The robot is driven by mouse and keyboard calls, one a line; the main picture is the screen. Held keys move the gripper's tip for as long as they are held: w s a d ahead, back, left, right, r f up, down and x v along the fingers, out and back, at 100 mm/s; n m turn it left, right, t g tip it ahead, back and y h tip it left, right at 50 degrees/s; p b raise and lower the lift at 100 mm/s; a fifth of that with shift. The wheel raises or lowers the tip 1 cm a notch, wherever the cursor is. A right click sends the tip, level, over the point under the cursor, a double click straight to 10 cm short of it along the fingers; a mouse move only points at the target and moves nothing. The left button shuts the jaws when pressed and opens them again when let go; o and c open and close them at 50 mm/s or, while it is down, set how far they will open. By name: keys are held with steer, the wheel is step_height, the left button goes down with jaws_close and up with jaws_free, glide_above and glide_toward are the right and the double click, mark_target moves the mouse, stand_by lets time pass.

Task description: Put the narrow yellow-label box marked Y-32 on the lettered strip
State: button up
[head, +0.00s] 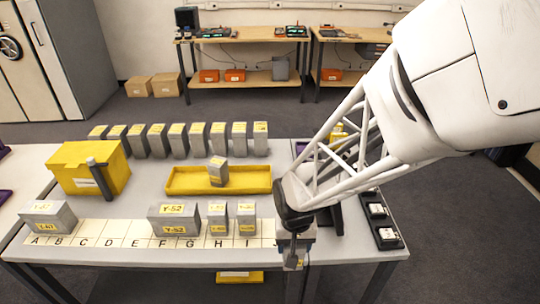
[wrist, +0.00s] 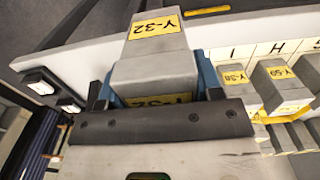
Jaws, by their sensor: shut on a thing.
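The narrow grey box Y-32 (wrist: 155,60), with yellow labels, is between the blue-padded fingers of my gripper (wrist: 158,85). My gripper (head: 294,232) is shut on it at the right end of the lettered strip (head: 110,234), just right of the letter I. In the head view the held box is mostly hidden by my gripper. I cannot tell whether it touches the strip or table. On the strip stand a narrow box Y-38 (wrist: 235,80) nearest my gripper, then a narrow box Y-50 (wrist: 280,80), a wide box Y-52 (head: 174,219) and a wide box Y-47 (head: 48,216).
Behind the strip are a yellow tray (head: 190,187) with a small grey box (head: 218,171) in it and a yellow bin (head: 88,170). Several grey boxes (head: 178,140) stand in a back row. A black tray (head: 390,238) lies at the right table edge.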

stand_by(0.4)
steer(key=w+a, duration=0.2)
steer(key=w, duration=0.5)
steer(key=w+a+f, duration=0.1)
steer(key=w+a, duration=0.1)
steer(key=w, duration=0.6)
steer(key=shift+w+f, duration=0.25)
steer(key=shift+f, duration=0.1)
steer(key=shift+f, duration=1.65)
steer(key=shift+f, duration=0.1)
steer(key=o, duration=1.1)
steer(key=shift+c, duration=0.2)
step_height(320, 180, up, 12)
